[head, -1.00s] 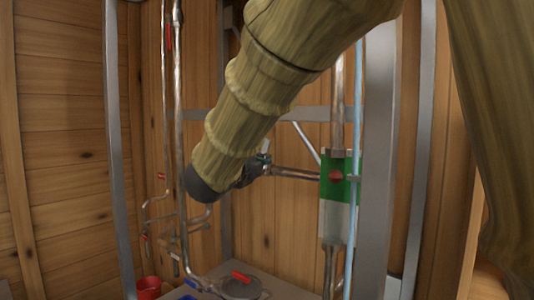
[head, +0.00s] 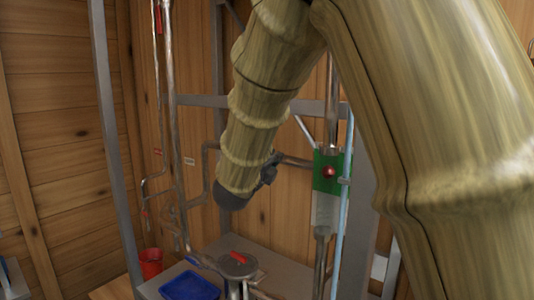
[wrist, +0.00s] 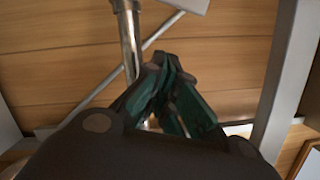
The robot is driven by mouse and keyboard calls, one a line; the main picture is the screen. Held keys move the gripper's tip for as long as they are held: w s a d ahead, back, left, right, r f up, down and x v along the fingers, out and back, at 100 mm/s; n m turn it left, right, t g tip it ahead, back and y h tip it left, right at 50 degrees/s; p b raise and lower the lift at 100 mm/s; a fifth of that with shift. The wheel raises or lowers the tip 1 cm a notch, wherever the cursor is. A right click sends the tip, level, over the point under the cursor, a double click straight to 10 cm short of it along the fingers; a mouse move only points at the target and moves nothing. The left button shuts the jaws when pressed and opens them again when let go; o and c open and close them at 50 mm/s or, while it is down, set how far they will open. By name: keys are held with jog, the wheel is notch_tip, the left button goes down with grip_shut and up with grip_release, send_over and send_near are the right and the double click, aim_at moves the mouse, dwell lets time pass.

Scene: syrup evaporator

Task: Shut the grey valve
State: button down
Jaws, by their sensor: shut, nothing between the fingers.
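I cannot make out a grey valve for certain in either view. My gripper (head: 268,168) shows only partly in the head view, beyond the dark end of my arm and near a horizontal metal pipe (head: 295,160). In the wrist view my gripper (wrist: 166,64) has its dark, green-padded fingers together with nothing between them. A shiny metal pipe (wrist: 130,40) runs down behind the fingers there. I cannot tell whether they touch it. My arm hides part of the pipework in the head view.
A green-and-clear unit with a red knob (head: 329,171) is right of my gripper. Below are a red-handled round fitting (head: 238,262), a blue tray (head: 190,286) and a red bucket (head: 151,262). Grey posts (head: 118,150) frame the pipes. Wooden walls stand behind.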

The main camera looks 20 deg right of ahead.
jog(key=w+r+p, duration=0.1)
jog(key=w+p, duration=0.3)
jog(key=w, duration=0.2)
jog(key=shift+d+r+p, duration=0.3)
jog(key=shift+r+p, duration=0.05)
jog(key=shift+p, duration=0.05)
jog(key=shift+s+a, duration=0.1)
